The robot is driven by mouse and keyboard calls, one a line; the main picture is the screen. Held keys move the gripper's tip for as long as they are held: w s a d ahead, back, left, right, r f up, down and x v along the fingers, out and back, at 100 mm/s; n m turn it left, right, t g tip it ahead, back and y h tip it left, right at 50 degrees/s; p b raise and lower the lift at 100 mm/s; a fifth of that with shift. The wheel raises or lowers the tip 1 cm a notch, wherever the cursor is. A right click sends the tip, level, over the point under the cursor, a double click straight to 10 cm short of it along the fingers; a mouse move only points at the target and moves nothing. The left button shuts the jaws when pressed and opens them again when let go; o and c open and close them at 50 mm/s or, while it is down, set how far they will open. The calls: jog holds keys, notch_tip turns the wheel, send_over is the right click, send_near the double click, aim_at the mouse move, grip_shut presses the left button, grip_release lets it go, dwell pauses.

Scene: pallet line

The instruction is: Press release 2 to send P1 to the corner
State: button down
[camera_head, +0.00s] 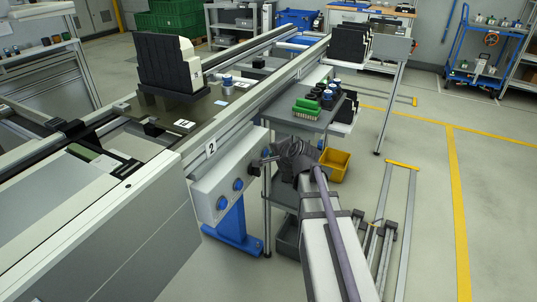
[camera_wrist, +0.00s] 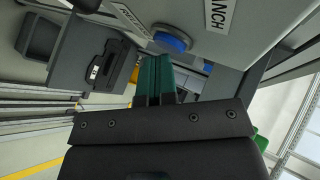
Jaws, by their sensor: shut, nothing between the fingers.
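A grey control box (camera_head: 230,182) with blue buttons hangs on the side of the line below a "2" plate (camera_head: 211,149). My gripper (camera_head: 262,162) is at the far end of the box front. In the wrist view my shut, empty teal fingers (camera_wrist: 154,66) point at a blue button (camera_wrist: 172,42) and partly overlap it. Contact cannot be told. One label beside it ends in "NCH" (camera_wrist: 219,12); the other (camera_wrist: 131,18) is too oblique to read surely. A dark pallet (camera_head: 205,112) on the line carries a black rack (camera_head: 165,62) with a pale part; its tag is unreadable.
A grey cart (camera_head: 312,122) with green and dark parts stands just beyond my gripper. A yellow bin (camera_head: 335,163) is behind my wrist. A blue post (camera_head: 234,225) stands under the box.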

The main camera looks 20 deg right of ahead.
jog(key=shift+s+d, duration=0.55)
jog(key=shift+s, duration=0.1)
